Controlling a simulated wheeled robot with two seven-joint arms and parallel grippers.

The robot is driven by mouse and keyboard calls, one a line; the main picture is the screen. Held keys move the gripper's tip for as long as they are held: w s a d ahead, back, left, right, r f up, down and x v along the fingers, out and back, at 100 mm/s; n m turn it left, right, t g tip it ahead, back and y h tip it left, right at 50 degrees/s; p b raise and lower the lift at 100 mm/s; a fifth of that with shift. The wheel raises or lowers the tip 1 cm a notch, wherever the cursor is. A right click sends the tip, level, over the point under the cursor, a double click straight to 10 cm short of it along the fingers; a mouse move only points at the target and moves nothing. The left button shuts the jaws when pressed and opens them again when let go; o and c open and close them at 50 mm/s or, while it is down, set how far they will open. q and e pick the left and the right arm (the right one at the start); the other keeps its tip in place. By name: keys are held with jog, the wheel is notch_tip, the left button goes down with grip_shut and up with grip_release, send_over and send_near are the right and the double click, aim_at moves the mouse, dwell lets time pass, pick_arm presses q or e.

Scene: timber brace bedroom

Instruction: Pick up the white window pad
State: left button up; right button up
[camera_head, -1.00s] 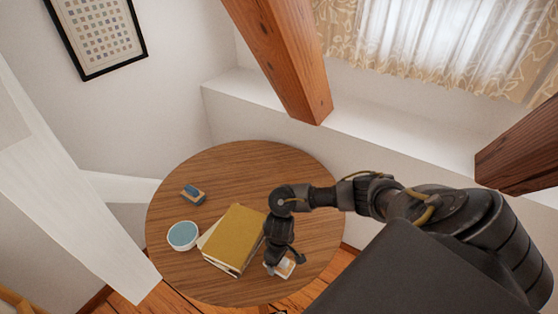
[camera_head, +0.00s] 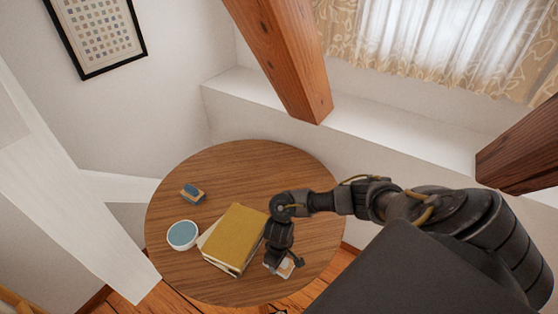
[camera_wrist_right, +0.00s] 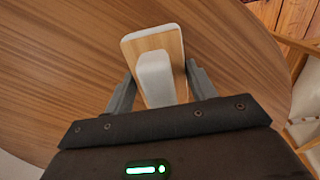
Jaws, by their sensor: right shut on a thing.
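The white window pad (camera_wrist_right: 178,36) lies on the round wooden table, with a thin wood-coloured board, a pale rim and a raised white block in its middle. In the head view the pad (camera_head: 287,270) shows near the table's front right, partly hidden by my right gripper (camera_head: 281,262). In the right wrist view my right gripper (camera_wrist_right: 160,72) has one finger on each side of the white block and is shut on it. I cannot tell any gap between pad and table. My left gripper is not in view.
A mustard-yellow book (camera_head: 238,236) lies on other books just left of my right gripper. A blue-topped wooden pad (camera_head: 192,192) and a white bowl with a blue inside (camera_head: 182,235) stand farther left on the table (camera_head: 250,165). The table's back is clear. A timber brace (camera_head: 285,60) rises behind.

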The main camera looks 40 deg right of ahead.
jog(key=shift+r, duration=0.1)
jog(key=shift+r, duration=0.25)
notch_tip(320, 180, up, 2)
jog(key=shift+w+r, duration=0.1)
jog(key=shift+r, duration=0.15)
jog(key=s+a+r+p, duration=0.5)
jog(key=s+a+r, duration=0.3)
jog(key=s+r, duration=0.2)
jog(key=shift+s+a, duration=0.25)
jog(key=shift+s, duration=0.45)
jog(key=shift+w+f, duration=0.1)
jog(key=shift+w, duration=0.05)
